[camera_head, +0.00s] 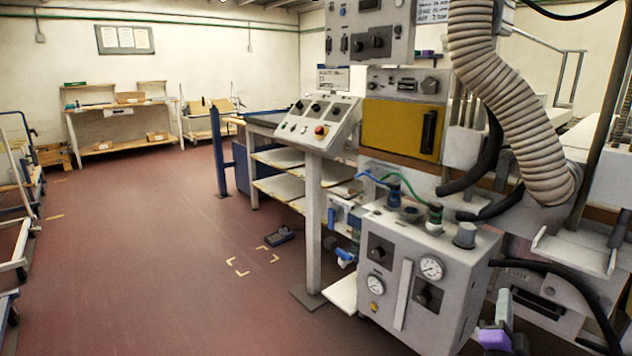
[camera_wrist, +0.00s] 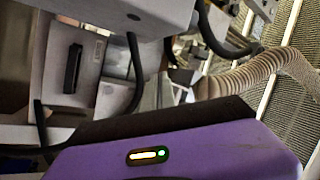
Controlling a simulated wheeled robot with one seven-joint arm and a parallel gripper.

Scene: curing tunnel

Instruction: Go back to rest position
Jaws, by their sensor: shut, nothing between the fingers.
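The purple housing of my gripper (camera_wrist: 190,155) fills the bottom of the wrist view, with a small lit indicator on it. The fingertips are hidden there; the gripper is shut and empty. In the head view a small purple and grey part of my arm shows low at the right, in front of the machine. A grey box with round gauges (camera_head: 418,275) stands just left of it. The wrist view looks at grey machine panels and the ribbed beige hose (camera_wrist: 255,82) beyond the housing.
A control console (camera_head: 318,122) with knobs and a red button stands left of a yellow panel (camera_head: 402,128). The ribbed hose (camera_head: 490,75) hangs at the right, with black cables around it. A foot pedal (camera_head: 281,236) lies on the floor. The red floor at left is open.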

